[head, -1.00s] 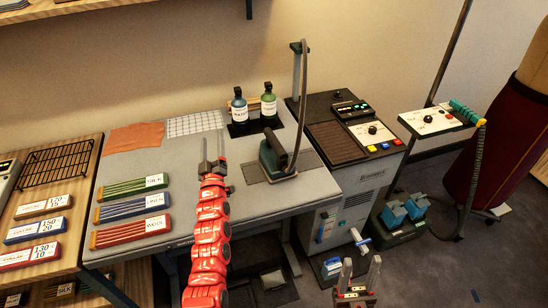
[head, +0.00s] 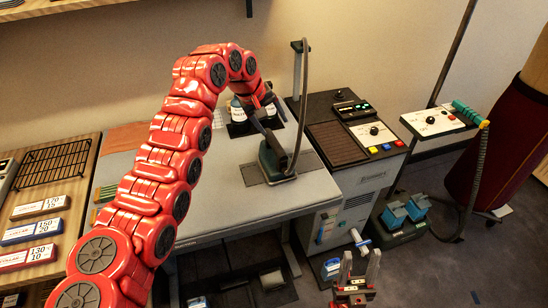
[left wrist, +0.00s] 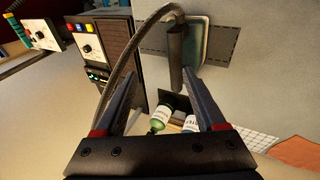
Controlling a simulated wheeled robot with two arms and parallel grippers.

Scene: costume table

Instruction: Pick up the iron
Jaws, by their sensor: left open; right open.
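The iron (head: 273,163) stands on a dark rest pad (head: 253,174) on the grey table, with a dark handle and a cord rising behind it. My left gripper (head: 270,118) is open, pointing down above and just behind the iron's handle in the head view. In the left wrist view the iron's dark handle (left wrist: 175,58) appears beyond the open fingertips (left wrist: 158,76), nearer the right finger; nothing is held. The iron's teal body (left wrist: 190,45) shows beside the handle. My right gripper (head: 358,264) is open and empty, low at the front right, away from the table.
Bottles stand close by, partly hidden by my arm in the head view; the green bottle (left wrist: 162,118) shows between the fingers. The cord (head: 302,95) hangs from a post (head: 297,75). A control cabinet (head: 338,145) is to the right. The table's front right is clear.

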